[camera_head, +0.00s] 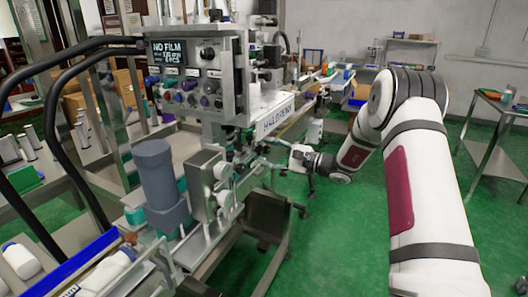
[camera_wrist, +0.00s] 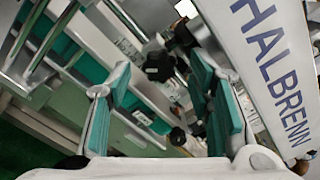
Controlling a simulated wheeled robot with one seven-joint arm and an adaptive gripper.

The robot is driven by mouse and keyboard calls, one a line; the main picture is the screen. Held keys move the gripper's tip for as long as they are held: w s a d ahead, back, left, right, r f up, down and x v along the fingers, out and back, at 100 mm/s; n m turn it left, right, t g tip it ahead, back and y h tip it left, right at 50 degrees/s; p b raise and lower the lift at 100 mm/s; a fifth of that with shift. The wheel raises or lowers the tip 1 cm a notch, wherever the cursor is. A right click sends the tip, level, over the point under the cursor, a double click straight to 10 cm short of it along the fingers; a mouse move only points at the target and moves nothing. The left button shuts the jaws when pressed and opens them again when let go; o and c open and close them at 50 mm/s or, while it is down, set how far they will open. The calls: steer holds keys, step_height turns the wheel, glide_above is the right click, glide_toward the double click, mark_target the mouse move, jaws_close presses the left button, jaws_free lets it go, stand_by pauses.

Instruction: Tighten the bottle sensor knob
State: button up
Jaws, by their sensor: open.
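My gripper (camera_wrist: 160,72) is open in the wrist view, its two teal-padded fingers spread apart with nothing between the pads. A black lobed knob (camera_wrist: 159,66) on a metal rod shows beyond the fingertips, roughly centred between them. It looks apart from both fingers, but the exact distance cannot be told. A second dark knob (camera_wrist: 178,136) shows lower between the fingers. Which one is the bottle sensor knob carries no readable label. In the head view my gripper (camera_head: 300,156) is beside the machine's conveyor side, below the white HALBRENN panel (camera_head: 277,116); the knob is too small to make out there.
The HALBRENN panel (camera_wrist: 268,62) lies close to the right finger in the wrist view. Metal rods and rails (camera_wrist: 40,40) cross the left side. The control box (camera_head: 195,75) reads "NO FILM". Green floor (camera_head: 345,235) is open right of the machine; a metal table (camera_head: 495,150) stands far right.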

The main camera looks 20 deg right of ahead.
steer(key=shift+x, duration=0.9)
jaws_close()
